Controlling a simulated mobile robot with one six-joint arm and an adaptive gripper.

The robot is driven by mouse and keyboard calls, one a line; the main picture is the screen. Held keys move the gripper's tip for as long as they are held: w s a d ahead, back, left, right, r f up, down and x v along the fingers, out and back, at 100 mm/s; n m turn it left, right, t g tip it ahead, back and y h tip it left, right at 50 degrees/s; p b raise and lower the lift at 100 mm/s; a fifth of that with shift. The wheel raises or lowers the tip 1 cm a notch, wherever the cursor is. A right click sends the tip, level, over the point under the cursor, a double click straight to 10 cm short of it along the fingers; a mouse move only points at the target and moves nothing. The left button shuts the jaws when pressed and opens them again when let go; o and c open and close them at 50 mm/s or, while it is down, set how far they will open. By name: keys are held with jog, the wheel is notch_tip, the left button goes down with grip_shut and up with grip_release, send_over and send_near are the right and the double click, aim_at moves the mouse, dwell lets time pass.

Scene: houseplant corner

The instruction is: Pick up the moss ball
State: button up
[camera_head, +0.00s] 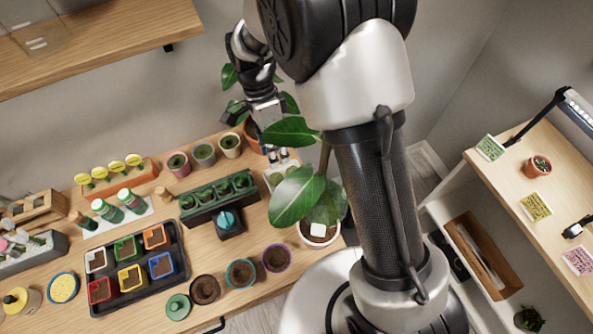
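My gripper (277,156) points down over the back right part of the wooden table, partly behind the leaves of a tall plant. Its fingertips show as small grey shapes just above a pale tray (268,182). Whether they are apart or closed on something is too small and too covered to tell. Something green shows in the tray, half hidden by a big leaf. I cannot make out for sure that it is the moss ball, and no other clear moss ball shows.
The big-leaved plant (296,196) in a white pot stands close to my gripper. A green planter (220,198), several small pots and a black tray (178,277) of coloured pots crowd the table. A wooden shelf (100,45) juts out above left.

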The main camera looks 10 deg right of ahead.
jog(key=b, duration=0.3)
send_near(286, 195)
jog(key=x, duration=0.5)
jog(key=shift+s+a, duration=0.1)
jog(key=shift+a, duration=0.25)
jog(key=shift+d+b+x, duration=0.15)
jog(key=shift+b+x, duration=0.25)
jog(key=shift+x, duration=0.9)
jog(key=shift+d+b+x, duration=0.15)
jog(key=shift+b+x, duration=0.2)
jog(key=shift+x, duration=0.95)
jog(key=c, duration=0.4)
